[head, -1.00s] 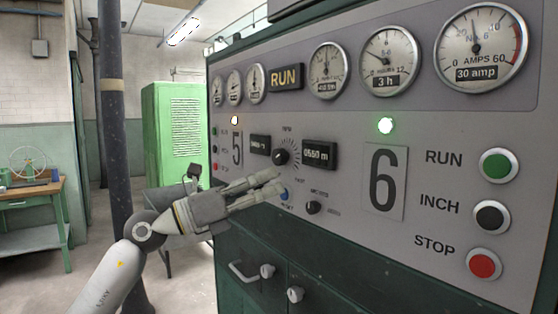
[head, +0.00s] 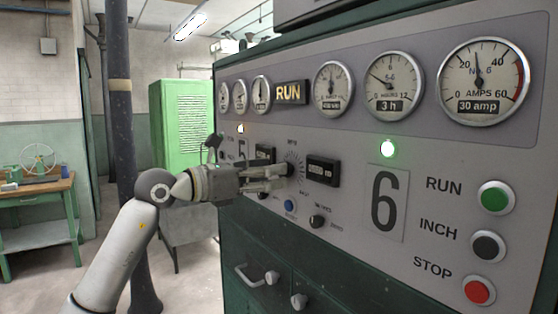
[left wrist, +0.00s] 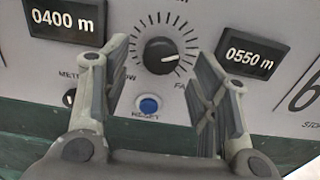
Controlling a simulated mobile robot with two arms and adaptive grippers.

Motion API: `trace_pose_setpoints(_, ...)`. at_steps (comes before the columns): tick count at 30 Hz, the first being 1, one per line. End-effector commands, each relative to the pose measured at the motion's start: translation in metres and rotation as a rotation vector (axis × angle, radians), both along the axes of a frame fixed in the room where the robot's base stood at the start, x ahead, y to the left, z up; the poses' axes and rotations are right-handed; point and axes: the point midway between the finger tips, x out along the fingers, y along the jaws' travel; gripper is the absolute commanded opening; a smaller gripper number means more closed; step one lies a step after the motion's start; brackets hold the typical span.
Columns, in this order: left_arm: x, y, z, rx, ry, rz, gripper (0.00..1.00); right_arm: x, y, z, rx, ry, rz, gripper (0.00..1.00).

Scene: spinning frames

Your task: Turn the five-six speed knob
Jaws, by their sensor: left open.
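The speed knob (left wrist: 160,56) is a black dial with a white pointer and a ring of tick marks, set between the 0400 m display (left wrist: 66,17) and the 0550 m display (left wrist: 247,50). In the left wrist view it lies between and beyond my open left fingers (left wrist: 160,80), with nothing held. In the head view my left gripper (head: 280,177) is at the panel by the dial scale and covers most of the knob. Whether the fingers touch the knob I cannot tell. My right gripper is not in view.
A blue reset button (left wrist: 148,105) sits just below the knob. A small black selector (head: 317,221) is lower right of it. Green run (head: 495,197), black inch (head: 488,246) and red stop (head: 479,291) buttons are at far right. Cabinet handles (head: 256,277) project below.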

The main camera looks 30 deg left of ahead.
Motion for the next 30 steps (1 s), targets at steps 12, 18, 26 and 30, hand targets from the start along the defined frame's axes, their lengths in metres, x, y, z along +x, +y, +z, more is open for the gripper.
trace_pose_setpoints(12, 0.03, -0.013, 0.0, 0.0, -0.001, -0.001, 0.55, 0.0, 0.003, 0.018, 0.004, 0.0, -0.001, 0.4)
trace_pose_setpoints(18, 0.03, -0.013, 0.0, 0.0, -0.001, -0.001, 0.55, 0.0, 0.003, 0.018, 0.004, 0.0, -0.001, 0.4)
trace_pose_setpoints(26, 0.029, -0.013, 0.0, 0.0, -0.001, -0.001, 0.23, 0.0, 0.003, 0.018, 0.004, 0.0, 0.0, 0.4)
trace_pose_setpoints(30, 0.029, -0.012, 0.0, 0.0, -0.001, -0.001, 0.09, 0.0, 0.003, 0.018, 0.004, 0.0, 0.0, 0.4)
